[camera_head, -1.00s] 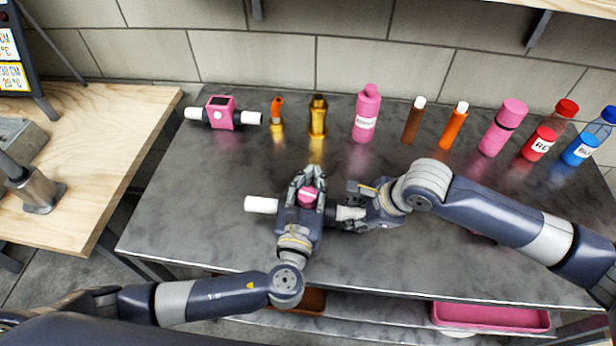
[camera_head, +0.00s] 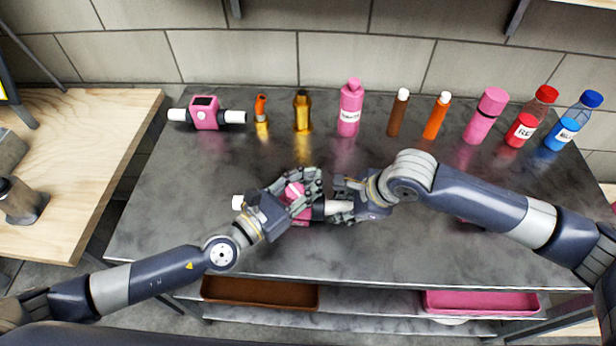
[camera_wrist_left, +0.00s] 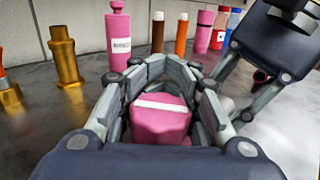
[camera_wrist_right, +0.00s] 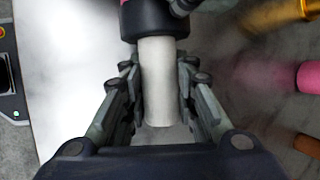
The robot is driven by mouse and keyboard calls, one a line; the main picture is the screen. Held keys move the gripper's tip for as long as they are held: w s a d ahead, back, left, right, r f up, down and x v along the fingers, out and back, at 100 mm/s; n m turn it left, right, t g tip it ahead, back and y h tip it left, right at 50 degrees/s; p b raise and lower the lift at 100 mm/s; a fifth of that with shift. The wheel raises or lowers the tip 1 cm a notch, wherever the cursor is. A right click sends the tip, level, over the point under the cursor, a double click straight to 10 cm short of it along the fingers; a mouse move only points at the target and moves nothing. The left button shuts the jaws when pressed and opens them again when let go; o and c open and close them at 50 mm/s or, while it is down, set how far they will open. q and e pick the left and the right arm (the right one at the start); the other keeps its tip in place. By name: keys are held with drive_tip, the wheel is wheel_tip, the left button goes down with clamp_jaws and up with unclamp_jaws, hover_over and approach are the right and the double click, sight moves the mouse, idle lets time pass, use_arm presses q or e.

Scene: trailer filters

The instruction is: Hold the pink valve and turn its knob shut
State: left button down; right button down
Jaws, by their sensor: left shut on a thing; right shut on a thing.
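The pink valve (camera_head: 297,217) lies on the grey table, with a white pipe end (camera_head: 238,202) at its left and another white pipe end (camera_head: 338,207) at its right. My left gripper (camera_head: 306,185) is shut on the valve's pink knob, which has a white stripe and shows between the fingers in the left wrist view (camera_wrist_left: 161,121). My right gripper (camera_head: 343,201) is shut around the right pipe end. In the right wrist view this white pipe (camera_wrist_right: 160,85) runs between the fingers into a dark collar (camera_wrist_right: 154,22). The fingers hide much of the valve body.
A pink device with white pipe ends (camera_head: 204,114) stands at the back left. A row of bottles, including a pink bottle (camera_head: 349,110) and a blue-capped bottle (camera_head: 574,120), stands along the back. A brown tray (camera_head: 260,293) and a pink tray (camera_head: 482,302) are below. The table's front left is clear.

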sight(286, 198)
use_arm(q)
drive_tip(key=shift+a+f, duration=0.1)
drive_tip(key=shift+a, duration=0.05)
idle(0.3)
drive_tip(key=c, duration=1.5)
unclamp_jaws()
drive_tip(key=shift+o, duration=0.3)
drive_tip(key=v, duration=1.2)
